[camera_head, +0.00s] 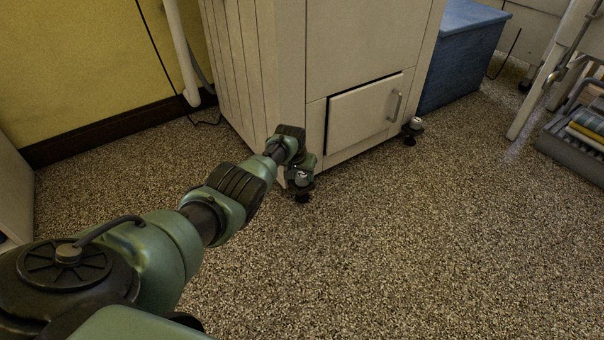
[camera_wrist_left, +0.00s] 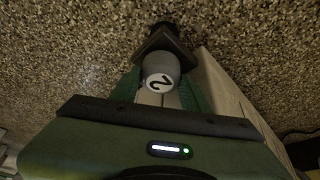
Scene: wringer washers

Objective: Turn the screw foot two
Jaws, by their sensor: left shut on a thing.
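Screw foot two (camera_wrist_left: 160,72) shows in the left wrist view as a grey cylinder with a white end marked "2" and a dark part beyond it. In the head view it (camera_head: 302,178) is at the near left bottom corner of the white washer cabinet (camera_head: 345,50). My left gripper (camera_head: 299,169) is shut on this foot. Its green fingers show on both sides of the foot in the left wrist view, partly hidden behind the wrist housing. My right gripper is in neither view.
Another foot (camera_head: 414,126) supports the cabinet's right front corner. A small cabinet door (camera_head: 364,112) stands slightly ajar. A blue box (camera_head: 463,52) is behind at right, and a grey crate (camera_head: 570,146) lies far right. The speckled floor (camera_head: 430,240) in front is clear.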

